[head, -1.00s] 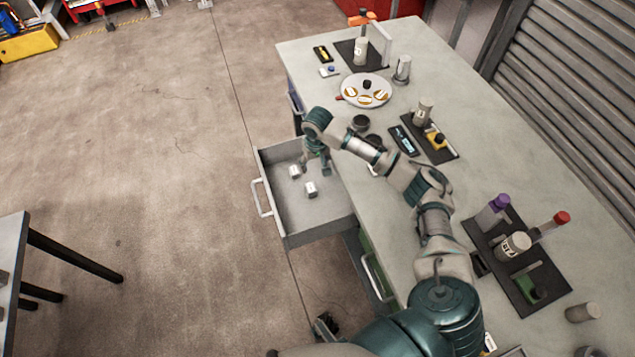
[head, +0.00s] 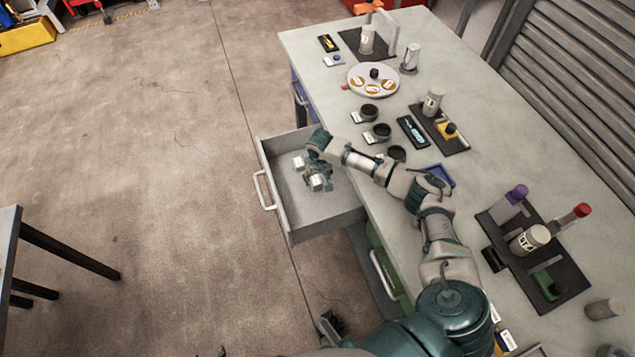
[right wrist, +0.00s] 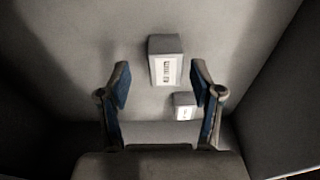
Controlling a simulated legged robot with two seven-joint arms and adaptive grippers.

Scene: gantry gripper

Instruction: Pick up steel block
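Two small grey blocks with white labels lie in the open drawer. One block (head: 298,162) is farther left and back in the head view; the other block (head: 316,182) is nearer, partly covered by my right gripper (head: 318,176). In the right wrist view, a larger-looking block (right wrist: 165,62) lies ahead, between the lines of my fingers. A smaller-looking block (right wrist: 185,106) sits lower, near the right finger. My right gripper (right wrist: 161,76) is open, with blue-padded fingers apart and nothing held. The label print is too small to read, so I cannot tell which block is steel. My left gripper is out of view.
The drawer (head: 330,220) has raised walls around the gripper and juts left from the workbench (head: 520,125). On the bench stand a round plate (head: 356,88), black cups (head: 369,111) and a dark tray with bottles (head: 555,275). The drawer floor around the blocks is clear.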

